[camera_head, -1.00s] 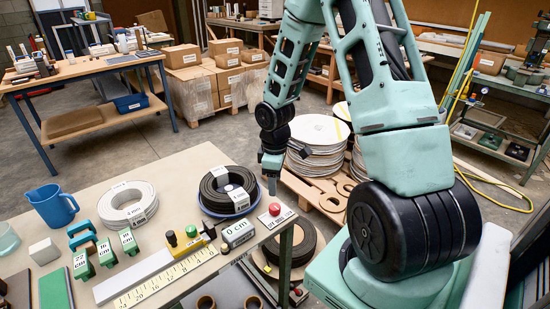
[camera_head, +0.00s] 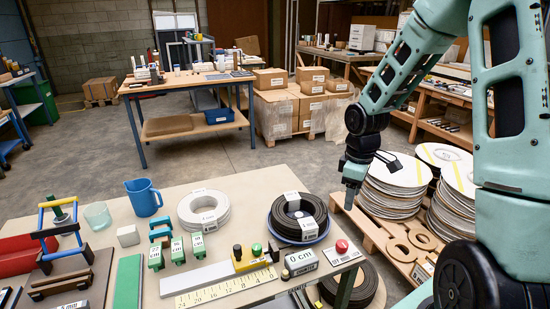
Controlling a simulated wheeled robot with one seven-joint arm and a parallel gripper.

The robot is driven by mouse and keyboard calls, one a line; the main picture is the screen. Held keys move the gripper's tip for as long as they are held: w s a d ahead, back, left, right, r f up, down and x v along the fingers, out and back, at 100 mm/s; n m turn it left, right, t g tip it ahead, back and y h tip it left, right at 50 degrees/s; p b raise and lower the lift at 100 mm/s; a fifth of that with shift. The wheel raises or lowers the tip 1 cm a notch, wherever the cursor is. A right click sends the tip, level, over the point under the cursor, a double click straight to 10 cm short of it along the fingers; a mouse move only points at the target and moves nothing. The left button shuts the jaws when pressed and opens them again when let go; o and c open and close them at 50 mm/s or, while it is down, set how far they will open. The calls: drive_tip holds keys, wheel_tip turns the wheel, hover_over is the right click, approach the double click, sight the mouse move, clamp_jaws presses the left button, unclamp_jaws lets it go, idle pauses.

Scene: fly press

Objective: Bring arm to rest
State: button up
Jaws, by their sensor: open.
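My arm is at the right of the head view, bent with its forearm hanging down. My gripper (camera_head: 352,196) points downward just beyond the table's right edge, near the reel of black cable and the red button. It appears empty, and its fingers are small and hard to make out. It stands apart from the things on the table (camera_head: 237,194).
On the table are a black cable coil (camera_head: 299,217), a white coil (camera_head: 203,211), a blue jug (camera_head: 143,197), a red button (camera_head: 341,246), a yellow scale (camera_head: 226,287) and a fly press (camera_head: 60,235). Stacked reels (camera_head: 395,183) stand on a pallet behind my gripper.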

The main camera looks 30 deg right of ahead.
drive_tip(key=s+a+r, duration=0.2)
drive_tip(key=a+r, duration=0.1)
drive_tip(key=a, duration=0.6)
drive_tip(key=s+a+r, duration=0.1)
drive_tip(key=a+r, duration=0.1)
drive_tip(key=a, duration=0.7)
drive_tip(key=s+a+r+n, duration=0.1)
drive_tip(key=s+a+r, duration=0.2)
drive_tip(key=s+a, duration=1.1)
drive_tip(key=shift+s+a+r+y, duration=0.3)
drive_tip(key=shift+s+r, duration=0.1)
drive_tip(key=shift+s, duration=0.6)
drive_tip(key=shift+d, duration=0.1)
